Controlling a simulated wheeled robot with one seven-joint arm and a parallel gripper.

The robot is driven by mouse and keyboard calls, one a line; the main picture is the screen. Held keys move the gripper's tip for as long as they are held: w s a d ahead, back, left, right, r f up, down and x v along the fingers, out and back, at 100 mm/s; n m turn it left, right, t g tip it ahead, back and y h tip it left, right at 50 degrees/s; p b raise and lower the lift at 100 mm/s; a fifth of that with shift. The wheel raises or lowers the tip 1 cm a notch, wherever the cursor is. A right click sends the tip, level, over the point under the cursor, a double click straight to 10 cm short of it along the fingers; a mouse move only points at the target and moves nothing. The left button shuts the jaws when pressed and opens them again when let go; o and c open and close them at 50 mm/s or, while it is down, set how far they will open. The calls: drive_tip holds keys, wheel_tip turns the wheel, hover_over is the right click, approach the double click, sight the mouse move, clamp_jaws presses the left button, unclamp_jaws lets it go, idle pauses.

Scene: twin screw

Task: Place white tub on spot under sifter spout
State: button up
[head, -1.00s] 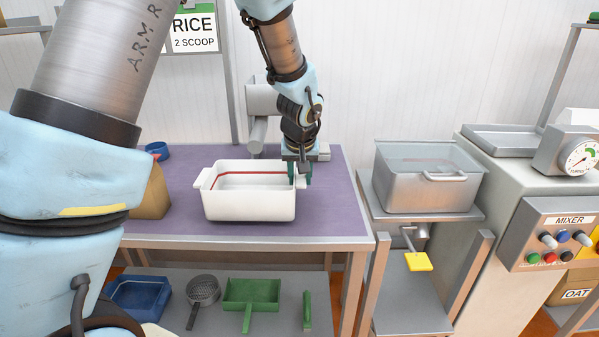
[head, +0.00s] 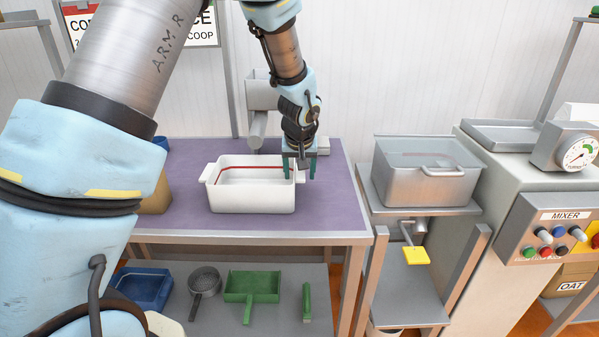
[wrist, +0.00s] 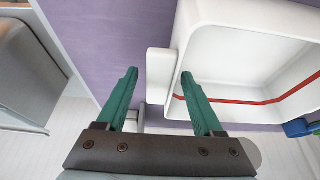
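The white tub (head: 253,195) with a red line inside stands on the purple table top, with a tab handle at each end. My gripper (head: 299,170) points down at the tub's right end. In the wrist view my gripper (wrist: 157,78) is open, its green fingers apart, with the tub's handle tab (wrist: 158,72) near the gap between the fingertips. I cannot tell whether they touch it. The steel sifter hopper (head: 425,184) stands to the right. Its spout (head: 408,228), with a yellow paddle (head: 415,256), is above a grey shelf (head: 412,290). No marked spot is visible there.
The purple table (head: 330,215) has free room around the tub. A metal post (head: 465,270) stands at the shelf's right. The mixer panel (head: 560,240) is farther right. A blue tray (head: 145,287), strainer (head: 205,280) and green scoop (head: 250,290) lie on the lower shelf.

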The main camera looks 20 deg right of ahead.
drive_tip(key=b+v, duration=0.2)
drive_tip(key=v, duration=1)
drive_tip(key=w+a+f+n+y, duration=0.1)
drive_tip(key=w+a+f+n, duration=0.1)
drive_tip(key=a, duration=1.4)
drive_tip(key=s+a+f+n+g, duration=0.1)
drive_tip(key=s+a, duration=0.3)
drive_tip(key=a, duration=0.5)
drive_tip(key=s+a+f+g, duration=0.1)
drive_tip(key=s+a, duration=0.4)
drive_tip(key=a, duration=0.5)
drive_tip(key=shift+f+n+y, duration=0.3)
drive_tip(key=shift+f+n, duration=0.1)
drive_tip(key=shift+f, duration=0.4)
